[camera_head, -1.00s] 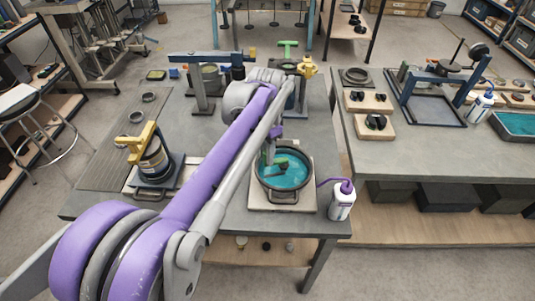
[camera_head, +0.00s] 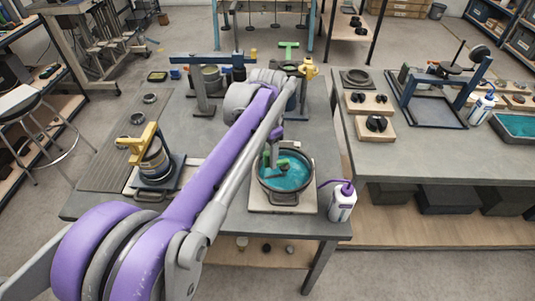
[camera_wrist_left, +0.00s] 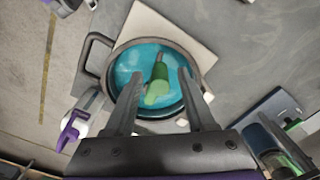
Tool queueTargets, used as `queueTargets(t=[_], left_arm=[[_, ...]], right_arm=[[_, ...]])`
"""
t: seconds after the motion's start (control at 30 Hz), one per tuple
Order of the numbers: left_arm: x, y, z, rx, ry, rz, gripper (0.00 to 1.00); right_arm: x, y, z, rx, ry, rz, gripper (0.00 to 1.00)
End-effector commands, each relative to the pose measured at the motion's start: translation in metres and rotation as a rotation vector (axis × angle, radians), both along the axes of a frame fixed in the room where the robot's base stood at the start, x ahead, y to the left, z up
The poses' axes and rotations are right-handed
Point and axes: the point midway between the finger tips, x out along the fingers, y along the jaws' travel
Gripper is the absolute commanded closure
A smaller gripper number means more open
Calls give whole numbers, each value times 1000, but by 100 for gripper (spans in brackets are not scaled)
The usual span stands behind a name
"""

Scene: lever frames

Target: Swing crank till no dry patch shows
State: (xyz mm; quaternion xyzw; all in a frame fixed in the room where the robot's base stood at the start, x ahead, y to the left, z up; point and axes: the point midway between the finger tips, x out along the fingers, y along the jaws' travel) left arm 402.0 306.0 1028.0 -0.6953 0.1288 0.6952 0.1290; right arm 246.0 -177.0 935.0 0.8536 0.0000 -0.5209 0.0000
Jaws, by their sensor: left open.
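A round dark pan (camera_head: 262,187) with teal liquid (camera_head: 290,181) sits on a pale board (camera_head: 285,207) near the front edge of the table. The green crank handle (camera_wrist_left: 157,82) stands over the liquid in the left wrist view. My left gripper (camera_wrist_left: 161,74) is open, with one dark finger on each side of the handle; I see gaps and no clear contact. In the head view the left gripper (camera_head: 272,148) is small and partly hidden by my arm. The liquid shows lighter swirls; a dry patch cannot be made out clearly. My right gripper is not in view.
A white bottle with a purple spout (camera_head: 342,203) stands close to the pan's right. A yellow-topped device (camera_head: 152,160) stands at the left of the table. A dark post fixture (camera_head: 202,85) stands behind. A second table (camera_head: 450,155) lies to the right.

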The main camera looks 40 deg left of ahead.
Motion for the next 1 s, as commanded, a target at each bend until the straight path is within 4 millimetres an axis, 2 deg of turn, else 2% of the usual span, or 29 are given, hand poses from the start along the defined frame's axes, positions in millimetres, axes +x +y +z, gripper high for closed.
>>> queueTargets(t=[0.17,0.4,0.6,0.77,1.0], left_arm=[[0,0,18,0,0,0,45],[0,0,68,0,-1,1,45],[0,0,98,0,-1,0,45],[0,0,107,0,0,0,45],[0,0,108,0,0,0,45]], right_arm=[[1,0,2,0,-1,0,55],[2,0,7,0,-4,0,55],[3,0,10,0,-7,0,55],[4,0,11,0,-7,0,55],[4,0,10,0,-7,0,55]])
